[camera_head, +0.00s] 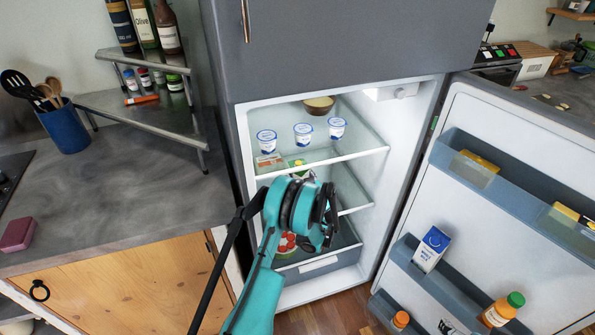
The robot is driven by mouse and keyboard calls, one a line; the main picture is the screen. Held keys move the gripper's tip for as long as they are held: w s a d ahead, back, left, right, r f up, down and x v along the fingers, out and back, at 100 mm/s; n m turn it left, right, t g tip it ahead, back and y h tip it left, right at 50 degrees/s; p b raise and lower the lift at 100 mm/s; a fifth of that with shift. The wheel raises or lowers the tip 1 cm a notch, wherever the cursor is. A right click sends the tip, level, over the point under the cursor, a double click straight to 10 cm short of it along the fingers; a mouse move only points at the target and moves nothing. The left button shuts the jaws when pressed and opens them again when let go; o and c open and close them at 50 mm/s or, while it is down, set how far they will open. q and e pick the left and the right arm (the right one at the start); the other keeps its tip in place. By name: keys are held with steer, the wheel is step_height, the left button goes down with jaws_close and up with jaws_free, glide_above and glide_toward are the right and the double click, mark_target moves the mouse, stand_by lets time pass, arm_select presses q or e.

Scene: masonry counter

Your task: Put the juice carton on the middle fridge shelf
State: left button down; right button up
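The open fridge shows an upper glass shelf (345,155), a middle shelf (355,209) and a lower level. My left arm reaches in from the lower left, and its dark gripper (325,225) is in front of the fridge opening at about middle-shelf height. The wrist hides much of the middle shelf and the fingertips, so I cannot tell whether the gripper is open or holds anything. A small green and white thing (299,163) shows just above the wrist near the upper shelf edge; I cannot tell whether it is the juice carton. My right gripper is out of view.
Yoghurt cups (303,134), a bowl (319,105) and a flat pack (269,160) sit on the upper shelf. The open door (500,230) at right holds a milk carton (432,249) and bottles (503,309). A counter (130,190) stands left.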

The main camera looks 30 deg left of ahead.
arm_select(q)
steer(key=shift+d+r, duration=0.15)
steer(key=shift+d, duration=0.05)
steer(key=shift+c, duration=2.3)
jaws_free()
steer(key=shift+a+f, duration=0.1)
steer(key=shift+f, duration=0.1)
steer(key=shift+r, duration=0.1)
